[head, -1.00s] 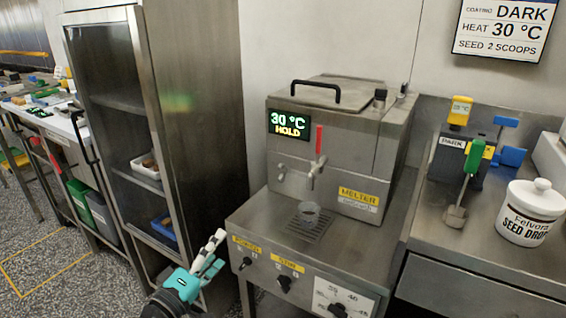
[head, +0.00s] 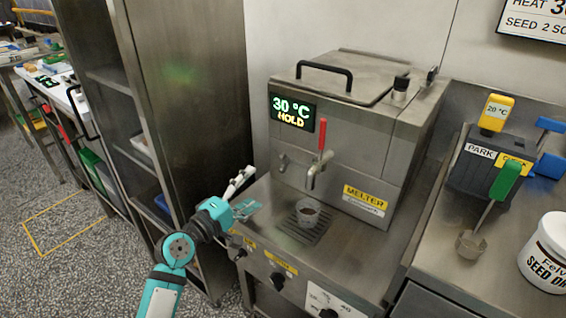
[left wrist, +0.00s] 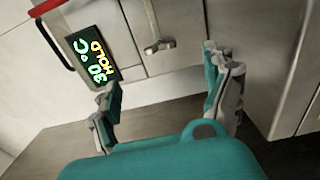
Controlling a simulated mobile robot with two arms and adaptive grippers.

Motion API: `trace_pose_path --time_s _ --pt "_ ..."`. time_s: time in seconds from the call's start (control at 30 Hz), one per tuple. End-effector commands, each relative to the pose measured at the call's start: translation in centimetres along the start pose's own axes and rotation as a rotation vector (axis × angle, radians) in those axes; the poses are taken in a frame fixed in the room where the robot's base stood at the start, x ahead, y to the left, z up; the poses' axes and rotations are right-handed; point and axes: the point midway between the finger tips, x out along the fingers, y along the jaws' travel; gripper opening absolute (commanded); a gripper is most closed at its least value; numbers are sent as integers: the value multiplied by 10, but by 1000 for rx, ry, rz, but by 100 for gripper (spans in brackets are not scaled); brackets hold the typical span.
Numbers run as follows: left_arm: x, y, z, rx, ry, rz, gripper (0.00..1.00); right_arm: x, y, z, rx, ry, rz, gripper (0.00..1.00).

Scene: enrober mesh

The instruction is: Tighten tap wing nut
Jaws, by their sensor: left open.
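The melter (head: 345,150) is a steel box with a 30 °C HOLD display. Its tap (head: 313,178) has a red lever (head: 322,137). A metal fitting with a cross piece (left wrist: 155,45), apparently the same one, shows ahead of the fingers in the left wrist view. My left gripper (head: 247,193) is open and empty, left of the melter's front and apart from the fitting. Its spread fingers also show in the left wrist view (left wrist: 165,76). My right gripper is out of view.
A small cup (head: 308,210) stands on the drip grate (head: 302,230) under the tap. A steel cabinet (head: 195,100) stands close on the left. At right are a parked scoop with a green handle (head: 505,180) and a white seed jar (head: 550,250).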

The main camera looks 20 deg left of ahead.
Motion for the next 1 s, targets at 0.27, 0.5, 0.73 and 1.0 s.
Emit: trace_pose_path --time_s 0.27,0.5,0.73,1.0 --pt "64 1 1 -2 -1 3 85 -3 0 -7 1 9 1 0" --pt "108 0 1 -1 -2 1 85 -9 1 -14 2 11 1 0" --pt "127 0 1 1 0 1 85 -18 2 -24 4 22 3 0" --pt "128 0 1 1 0 0 85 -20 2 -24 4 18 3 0"
